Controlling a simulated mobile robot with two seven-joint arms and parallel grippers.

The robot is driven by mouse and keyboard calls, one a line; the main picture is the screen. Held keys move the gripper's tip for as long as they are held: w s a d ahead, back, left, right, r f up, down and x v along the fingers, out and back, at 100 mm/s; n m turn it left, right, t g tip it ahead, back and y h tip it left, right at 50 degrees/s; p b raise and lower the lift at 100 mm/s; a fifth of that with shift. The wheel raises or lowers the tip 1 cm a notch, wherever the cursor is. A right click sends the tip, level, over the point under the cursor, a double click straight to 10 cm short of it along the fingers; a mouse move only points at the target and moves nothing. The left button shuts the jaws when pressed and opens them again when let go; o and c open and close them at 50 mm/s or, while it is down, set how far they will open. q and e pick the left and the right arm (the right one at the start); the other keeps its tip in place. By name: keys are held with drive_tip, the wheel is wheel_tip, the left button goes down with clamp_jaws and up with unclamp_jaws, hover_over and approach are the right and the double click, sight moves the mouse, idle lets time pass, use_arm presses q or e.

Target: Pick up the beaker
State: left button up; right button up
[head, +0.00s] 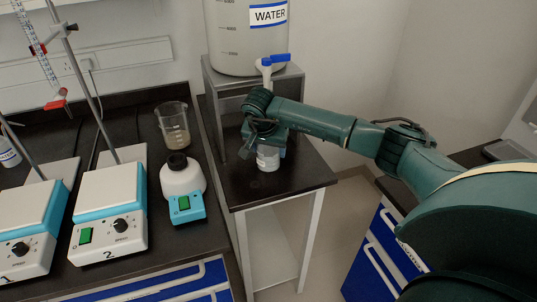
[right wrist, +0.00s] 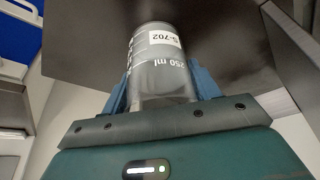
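A clear beaker (head: 268,158) with a white label is at the small black side table, below the tap of the water tank. The right wrist view shows the beaker (right wrist: 158,62) close up, marked 250 ml and S-702. My right gripper (head: 266,140) is at the beaker, with the arm coming in from the right. In the right wrist view its two blue fingers (right wrist: 160,92) lie against opposite sides of the beaker, with no clear gap. The gripper hides part of the beaker in the head view. I cannot tell whether the beaker's base touches the table. My left gripper is out of view.
The water tank (head: 245,42) stands on a grey stand behind my right gripper, its blue-handled tap (head: 268,64) just above. On the left bench are another beaker (head: 173,124), a small white-and-blue device (head: 183,188) and two hot plates. The side table's front (head: 285,190) is clear.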

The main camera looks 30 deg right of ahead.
drive_tip(key=c, duration=0.6)
drive_tip(key=shift+c, duration=0.3)
drive_tip(key=shift+r, duration=0.25)
